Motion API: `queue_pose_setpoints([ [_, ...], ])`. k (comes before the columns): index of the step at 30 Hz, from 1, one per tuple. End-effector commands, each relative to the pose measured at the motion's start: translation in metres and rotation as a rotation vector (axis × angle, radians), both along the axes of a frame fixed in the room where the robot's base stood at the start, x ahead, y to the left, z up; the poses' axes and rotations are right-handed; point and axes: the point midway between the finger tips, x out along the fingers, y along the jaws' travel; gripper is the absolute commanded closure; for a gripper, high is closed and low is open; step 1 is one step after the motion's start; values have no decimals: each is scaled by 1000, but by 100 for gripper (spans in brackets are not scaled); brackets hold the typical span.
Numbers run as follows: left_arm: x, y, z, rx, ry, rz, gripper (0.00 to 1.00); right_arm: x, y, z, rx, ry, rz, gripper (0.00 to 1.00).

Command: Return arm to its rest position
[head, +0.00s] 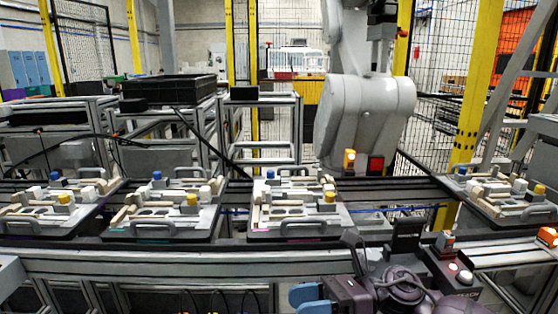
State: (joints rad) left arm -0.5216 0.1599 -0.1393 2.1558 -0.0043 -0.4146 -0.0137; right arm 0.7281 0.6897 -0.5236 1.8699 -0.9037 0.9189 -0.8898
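My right arm (405,287), dark purple-grey, comes in at the bottom, right of centre, in the head view. Its gripper (306,298) shows at the bottom edge with light-blue finger parts pointing left. It is partly cut off by the frame, so I cannot tell whether it is open or shut. No held object is visible there. The gripper is in front of and below the conveyor's front rail (190,262). My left arm and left gripper are not in view.
Several pallet fixtures with blue, yellow and white parts stand on the conveyor, one at centre (300,230) and one at far right (500,210). A big grey industrial arm (365,105) stands behind. A button box (452,272) is close right of my arm.

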Motion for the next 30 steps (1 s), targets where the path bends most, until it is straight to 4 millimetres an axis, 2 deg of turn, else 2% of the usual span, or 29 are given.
queue_pose_setpoints([
  [2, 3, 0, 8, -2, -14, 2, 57, -5, -3, 4, 87, 144, -78, 46],
  [8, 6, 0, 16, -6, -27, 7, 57, -8, -23, -3, 304, 537, -275, 46],
  [14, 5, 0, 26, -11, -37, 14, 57, -12, -59, -26, 528, 940, -467, 46],
  [19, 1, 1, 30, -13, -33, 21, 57, -24, -97, -59, 733, 1284, -624, 46],
  [23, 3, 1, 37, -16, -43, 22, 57, -43, -129, -91, 901, 1542, -741, 46],
  [26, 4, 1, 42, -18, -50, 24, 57, -64, -153, -119, 1042, 1736, -829, 46],
  [30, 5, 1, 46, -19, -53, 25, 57, -106, -184, -158, 1255, 1996, -947, 46],
])
